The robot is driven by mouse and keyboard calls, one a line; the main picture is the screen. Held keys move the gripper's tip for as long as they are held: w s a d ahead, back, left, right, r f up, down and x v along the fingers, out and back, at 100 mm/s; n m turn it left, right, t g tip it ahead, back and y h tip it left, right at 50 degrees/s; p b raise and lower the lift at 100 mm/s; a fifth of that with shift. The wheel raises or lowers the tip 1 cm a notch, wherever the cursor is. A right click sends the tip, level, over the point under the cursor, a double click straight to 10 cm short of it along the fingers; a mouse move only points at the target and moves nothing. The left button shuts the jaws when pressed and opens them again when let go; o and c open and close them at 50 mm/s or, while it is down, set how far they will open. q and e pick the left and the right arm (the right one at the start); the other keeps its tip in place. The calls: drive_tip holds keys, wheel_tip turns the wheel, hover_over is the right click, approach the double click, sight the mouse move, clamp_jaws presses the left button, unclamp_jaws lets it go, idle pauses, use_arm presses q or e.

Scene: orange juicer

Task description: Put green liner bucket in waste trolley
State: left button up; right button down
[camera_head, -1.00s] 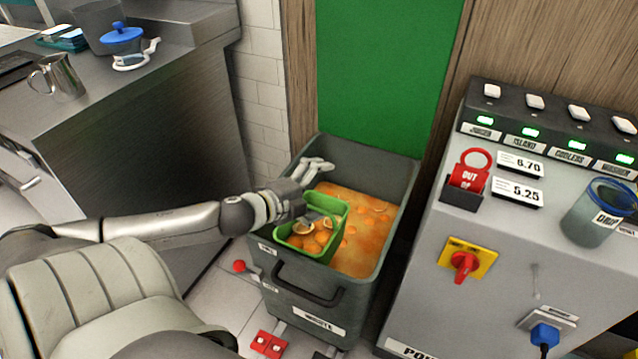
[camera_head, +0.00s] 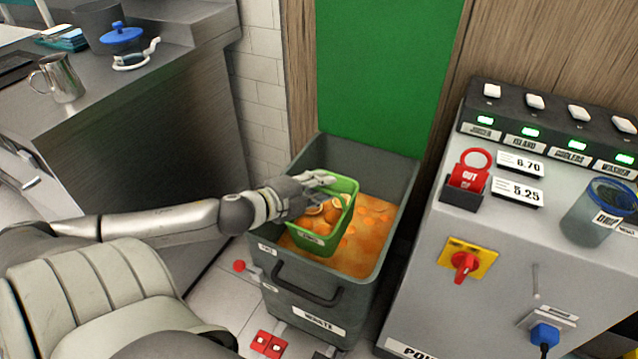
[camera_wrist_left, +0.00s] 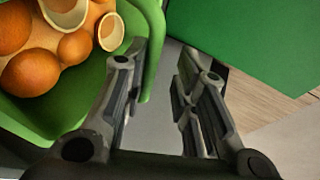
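The green liner bucket (camera_head: 322,243) holds several orange pieces and sits within the mouth of the dark grey waste trolley (camera_head: 326,318), near its front left corner. It appears slightly tilted. My left gripper (camera_head: 318,185) is at the bucket's upper left rim. In the left wrist view my left gripper (camera_wrist_left: 160,85) has its fingers apart. One finger overlaps the bucket's inside and the other is outside its green rim (camera_wrist_left: 153,45). Whether a finger touches the wall is unclear. My right gripper is not in view.
Orange pulp (camera_head: 375,225) fills the trolley around the bucket. A grey control cabinet (camera_head: 415,290) stands close on the right. A steel counter (camera_head: 165,120) with a metal jug (camera_head: 62,80) is on the left. A green panel (camera_head: 385,75) is behind.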

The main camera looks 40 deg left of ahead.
use_arm(q)
drive_tip(key=shift+r, duration=0.1)
clamp_jaws()
drive_tip(key=shift+r, duration=0.1)
